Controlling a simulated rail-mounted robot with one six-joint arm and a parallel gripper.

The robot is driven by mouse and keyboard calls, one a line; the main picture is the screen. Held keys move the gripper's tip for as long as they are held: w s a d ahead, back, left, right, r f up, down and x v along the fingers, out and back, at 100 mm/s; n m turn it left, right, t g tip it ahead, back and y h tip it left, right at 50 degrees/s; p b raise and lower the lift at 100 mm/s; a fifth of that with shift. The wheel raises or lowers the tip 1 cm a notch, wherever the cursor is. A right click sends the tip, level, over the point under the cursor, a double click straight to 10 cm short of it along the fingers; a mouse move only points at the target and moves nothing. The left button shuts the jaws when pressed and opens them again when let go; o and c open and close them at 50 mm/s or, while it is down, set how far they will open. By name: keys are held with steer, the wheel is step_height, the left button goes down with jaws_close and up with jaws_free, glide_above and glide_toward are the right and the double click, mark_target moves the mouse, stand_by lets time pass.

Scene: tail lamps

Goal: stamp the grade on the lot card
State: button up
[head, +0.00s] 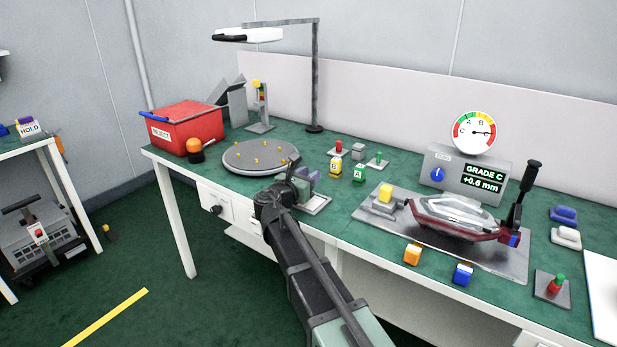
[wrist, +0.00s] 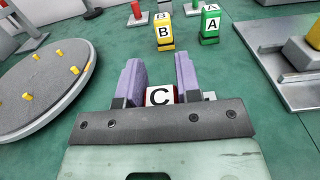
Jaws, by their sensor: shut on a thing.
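My gripper (head: 304,178) is over the green bench, left of the middle. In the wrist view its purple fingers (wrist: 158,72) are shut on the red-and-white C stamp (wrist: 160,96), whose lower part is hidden. The yellow B stamp (head: 335,172) and green A stamp (head: 358,174) stand apart from it, farther back. A pale plate (head: 318,204) shows partly under my gripper; I cannot tell whether it bears the lot card. The gauge display (head: 481,177) reads GRADE C, +0.6 mm. A red-and-clear tail lamp (head: 455,213) sits on the fixture plate (head: 400,231).
A round pegged turntable (head: 240,165) is close on the left, with a red REJECT bin (head: 185,127) behind it. A lamp post (head: 315,75) rises at the back. Orange (head: 412,254) and blue (head: 463,274) blocks lie near the front edge. A white sheet (head: 604,290) is at far right.

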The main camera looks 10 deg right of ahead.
steer(key=shift+f+b, duration=0.55)
steer(key=shift+b, duration=0.05)
stand_by(1.6)
step_height(320, 180, up, 7)
steer(key=p, duration=0.7)
stand_by(0.5)
